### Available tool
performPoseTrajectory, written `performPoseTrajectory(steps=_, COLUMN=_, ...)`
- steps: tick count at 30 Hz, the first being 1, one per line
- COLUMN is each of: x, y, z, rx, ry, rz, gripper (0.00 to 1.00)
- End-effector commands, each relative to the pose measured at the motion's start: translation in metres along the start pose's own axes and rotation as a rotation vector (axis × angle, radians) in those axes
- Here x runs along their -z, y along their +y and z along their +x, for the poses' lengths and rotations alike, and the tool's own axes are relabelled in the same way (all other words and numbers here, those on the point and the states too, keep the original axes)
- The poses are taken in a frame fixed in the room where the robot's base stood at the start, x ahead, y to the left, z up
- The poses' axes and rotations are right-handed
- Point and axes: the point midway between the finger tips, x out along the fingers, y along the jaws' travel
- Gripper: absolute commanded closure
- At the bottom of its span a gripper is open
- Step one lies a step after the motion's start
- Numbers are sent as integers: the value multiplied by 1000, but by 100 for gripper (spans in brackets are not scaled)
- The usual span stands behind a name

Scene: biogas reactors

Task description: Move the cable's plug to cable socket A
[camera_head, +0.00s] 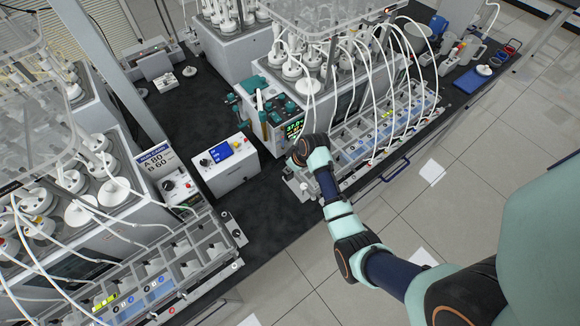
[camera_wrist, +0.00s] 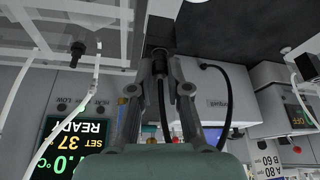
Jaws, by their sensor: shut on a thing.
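My gripper (camera_wrist: 160,62) is shut on the dark plug (camera_wrist: 160,70) of a black cable. The plug sits between the two fingertips in the wrist view, and black cable runs down from it between the fingers. A black cable (camera_wrist: 225,82) also arcs to the right across a white box (camera_wrist: 215,108); whether it is the same cable is unclear. In the head view my wrist is beside the lit-display reactor unit (camera_head: 272,128) and hides the plug. I cannot make out a socket marked A in either view.
A white box with a blue screen (camera_head: 222,155) stands on the dark bench left of my wrist. An "A 80, B 60" sign (camera_head: 155,163) is farther left. A compartment rack (camera_head: 375,130) with white tubes lies right. Dark bench top (camera_head: 185,110) is clear behind the box.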

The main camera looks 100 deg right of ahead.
Motion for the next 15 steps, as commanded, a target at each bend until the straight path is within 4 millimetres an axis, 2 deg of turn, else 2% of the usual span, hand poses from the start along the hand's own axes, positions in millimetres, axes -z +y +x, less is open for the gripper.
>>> performPoseTrajectory(steps=10, x=-1, y=0, z=0, rx=1, ry=-1, rz=0, gripper=99)
performPoseTrajectory(steps=11, x=-1, y=0, z=0, rx=1, ry=-1, rz=0, gripper=82)
performPoseTrajectory(steps=15, x=0, y=0, z=0, rx=1, ry=-1, rz=0, gripper=59)
